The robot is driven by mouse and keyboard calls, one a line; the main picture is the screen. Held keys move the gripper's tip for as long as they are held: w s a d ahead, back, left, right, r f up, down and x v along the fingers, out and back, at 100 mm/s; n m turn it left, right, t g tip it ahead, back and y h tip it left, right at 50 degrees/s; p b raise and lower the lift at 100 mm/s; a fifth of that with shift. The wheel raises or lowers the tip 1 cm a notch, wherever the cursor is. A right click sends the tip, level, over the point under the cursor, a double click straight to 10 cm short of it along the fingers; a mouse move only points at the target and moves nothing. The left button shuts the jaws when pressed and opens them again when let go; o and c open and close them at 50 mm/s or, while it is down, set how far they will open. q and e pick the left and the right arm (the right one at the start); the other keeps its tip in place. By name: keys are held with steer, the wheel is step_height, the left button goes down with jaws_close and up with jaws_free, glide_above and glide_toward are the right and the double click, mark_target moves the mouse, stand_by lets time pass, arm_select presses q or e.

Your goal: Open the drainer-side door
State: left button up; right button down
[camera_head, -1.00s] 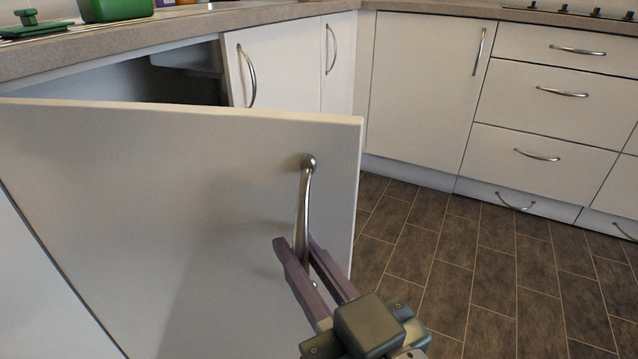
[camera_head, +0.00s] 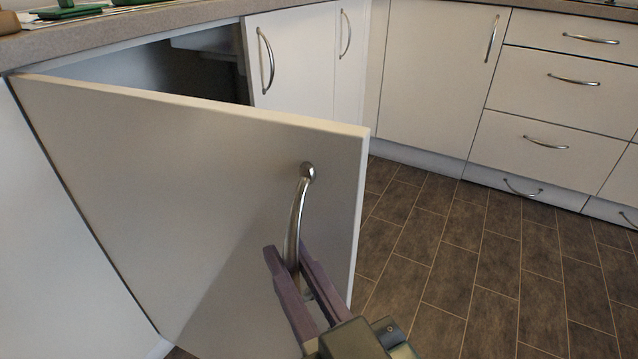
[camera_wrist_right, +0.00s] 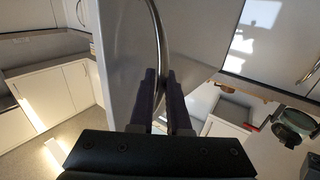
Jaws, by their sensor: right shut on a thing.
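The drainer-side door (camera_head: 190,170) is a white cabinet door that stands swung well out from the cabinet front, with the dark cabinet inside showing behind its top edge. Its curved metal handle (camera_head: 299,210) is near the free edge. My right gripper (camera_head: 284,262) has its purple fingers on either side of the lower part of the handle and is shut on it. In the right wrist view the fingers (camera_wrist_right: 162,90) also close around the handle (camera_wrist_right: 158,45) in front of the door face (camera_wrist_right: 125,60). My left gripper is in neither view.
Closed white doors (camera_head: 290,65) and drawers (camera_head: 555,90) line the back and right. The worktop (camera_head: 130,38) runs above the open cabinet, with green items at the top left. The brown tiled floor (camera_head: 460,260) to the right is clear.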

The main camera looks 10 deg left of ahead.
steer(key=c, duration=1.2)
jaws_free()
steer(key=p+v, duration=0.2)
steer(key=v, duration=0.8)
